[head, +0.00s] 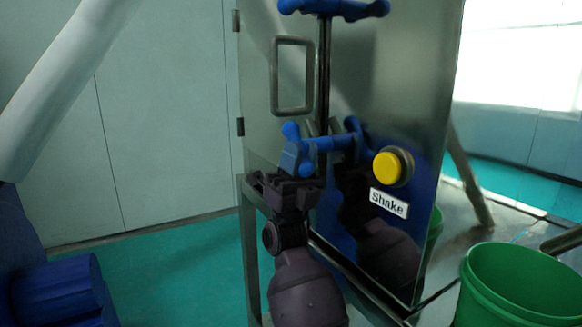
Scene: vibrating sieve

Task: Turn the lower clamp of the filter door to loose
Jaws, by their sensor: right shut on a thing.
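The lower clamp (296,153) is a blue handle on the edge of the shiny metal filter door (420,110), left of the yellow button. Its reflection shows beside it in the metal. My right gripper (289,178) comes up from below and is shut on the left part of this clamp; its fingertips partly hide the handle. The upper clamp (335,8), also blue, sits at the top of the view, partly cut off. My left gripper is not in view.
A yellow button (392,166) with a "Shake" label (389,203) is right of the lower clamp. A metal door handle (292,75) is above left. A green bucket (480,300) stands at lower right. Green floor (180,270) at the left is open.

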